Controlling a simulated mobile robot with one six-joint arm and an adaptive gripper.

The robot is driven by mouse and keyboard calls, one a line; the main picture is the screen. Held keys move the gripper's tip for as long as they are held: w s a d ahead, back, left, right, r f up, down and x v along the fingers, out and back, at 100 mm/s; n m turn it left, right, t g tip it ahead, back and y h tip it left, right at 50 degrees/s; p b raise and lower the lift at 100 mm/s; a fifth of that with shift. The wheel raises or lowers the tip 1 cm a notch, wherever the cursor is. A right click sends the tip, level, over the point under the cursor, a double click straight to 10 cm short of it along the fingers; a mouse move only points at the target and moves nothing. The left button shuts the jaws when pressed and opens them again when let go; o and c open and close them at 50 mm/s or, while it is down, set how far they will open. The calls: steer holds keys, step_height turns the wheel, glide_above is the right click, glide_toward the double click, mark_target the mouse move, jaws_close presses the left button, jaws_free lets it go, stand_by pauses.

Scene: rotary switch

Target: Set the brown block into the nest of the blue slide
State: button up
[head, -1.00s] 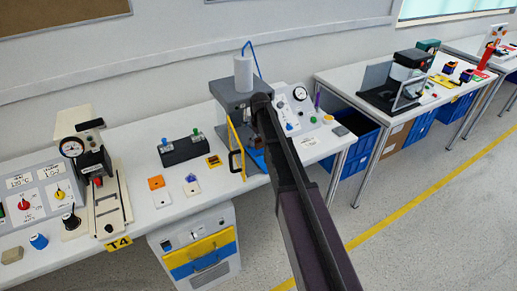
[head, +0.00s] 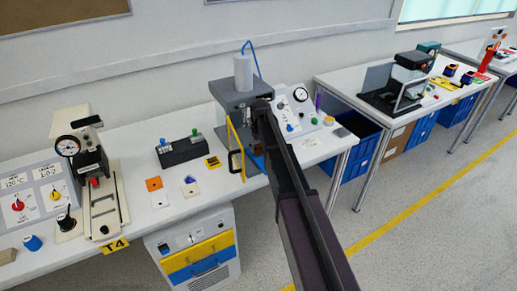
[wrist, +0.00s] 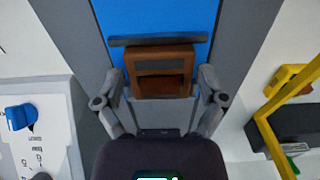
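The brown block (wrist: 160,60) is in the wrist view, upper middle, between the two fingertips of my gripper (wrist: 161,82). The fingers lie close against its left and right sides and appear shut on it. The blue slide (wrist: 125,18) lies beneath and beyond the block, between grey side rails. A dark grey bar (wrist: 160,40) crosses the slide at the block's far edge. Whether the block is seated in the nest or just above it, I cannot tell. In the head view, my arm hides the gripper and block at the grey press (head: 232,98).
A yellow guard frame (head: 236,148) stands left of my arm; it shows at right in the wrist view (wrist: 272,130). A gauge panel (head: 296,108) stands close on the right.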

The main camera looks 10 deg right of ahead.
mark_target(260, 149)
steer(key=shift+r, duration=0.2)
stand_by(0.4)
step_height(260, 149, up, 12)
steer(key=p, duration=1.2)
stand_by(0.7)
steer(key=s+m, duration=0.3)
steer(key=s, duration=2.6)
steer(key=shift+a+m, duration=0.3)
steer(key=shift+d, duration=0.5)
